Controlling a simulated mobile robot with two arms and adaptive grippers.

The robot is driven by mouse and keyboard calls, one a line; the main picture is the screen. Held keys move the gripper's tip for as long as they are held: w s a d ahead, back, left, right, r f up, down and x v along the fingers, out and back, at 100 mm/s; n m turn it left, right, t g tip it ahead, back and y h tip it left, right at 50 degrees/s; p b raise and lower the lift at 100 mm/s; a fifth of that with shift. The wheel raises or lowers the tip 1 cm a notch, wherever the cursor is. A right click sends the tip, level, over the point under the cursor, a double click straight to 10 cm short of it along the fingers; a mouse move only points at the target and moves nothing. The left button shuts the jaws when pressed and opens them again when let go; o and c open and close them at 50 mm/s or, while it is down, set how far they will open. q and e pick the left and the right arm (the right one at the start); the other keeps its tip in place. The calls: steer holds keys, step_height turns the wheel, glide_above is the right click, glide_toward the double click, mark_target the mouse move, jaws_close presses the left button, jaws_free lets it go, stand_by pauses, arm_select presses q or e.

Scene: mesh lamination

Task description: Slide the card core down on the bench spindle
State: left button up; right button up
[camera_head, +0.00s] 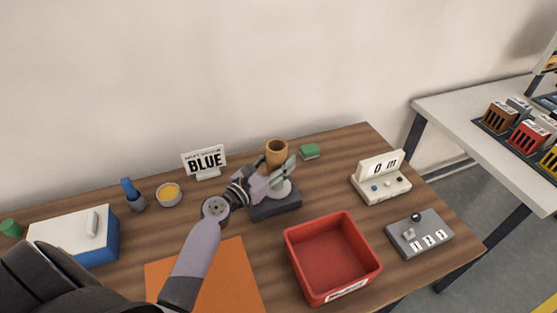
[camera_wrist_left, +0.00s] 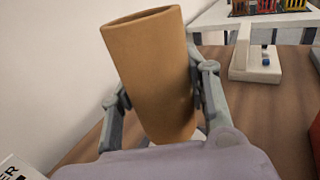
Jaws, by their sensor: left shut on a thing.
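The card core (camera_head: 277,150) is a brown, open-ended tube. My left gripper (camera_head: 277,174) is shut on it, over the bench spindle's dark base (camera_head: 277,208). A pale grey disc (camera_head: 284,191) shows on that base, below the fingers. In the left wrist view the core (camera_wrist_left: 155,65) stands between the two fingers of my left gripper (camera_wrist_left: 160,95), leaning a little in the picture. My right gripper is not in view.
A red bin (camera_head: 333,213) stands at the front right of the bench, with a grey switch box (camera_head: 419,238) and a white display unit (camera_head: 381,188) beyond it. An orange sheet (camera_head: 228,268) lies in front.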

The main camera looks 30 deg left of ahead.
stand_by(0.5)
arm_select(q)
steer(key=shift+f+b, duration=1.45)
steer(key=shift+f, duration=0.3)
steer(key=shift+s+f, duration=0.1)
steer(key=shift+f, duration=0.15)
steer(key=shift+d+r, duration=0.1)
stand_by(0.3)
steer(key=shift+r+p, duration=0.25)
steer(key=shift+p, duration=0.1)
steer(key=shift+r+p, duration=1.5)
steer(key=shift+r, duration=0.2)
steer(key=o, duration=1.2)
steer(key=shift+o, duration=0.2)
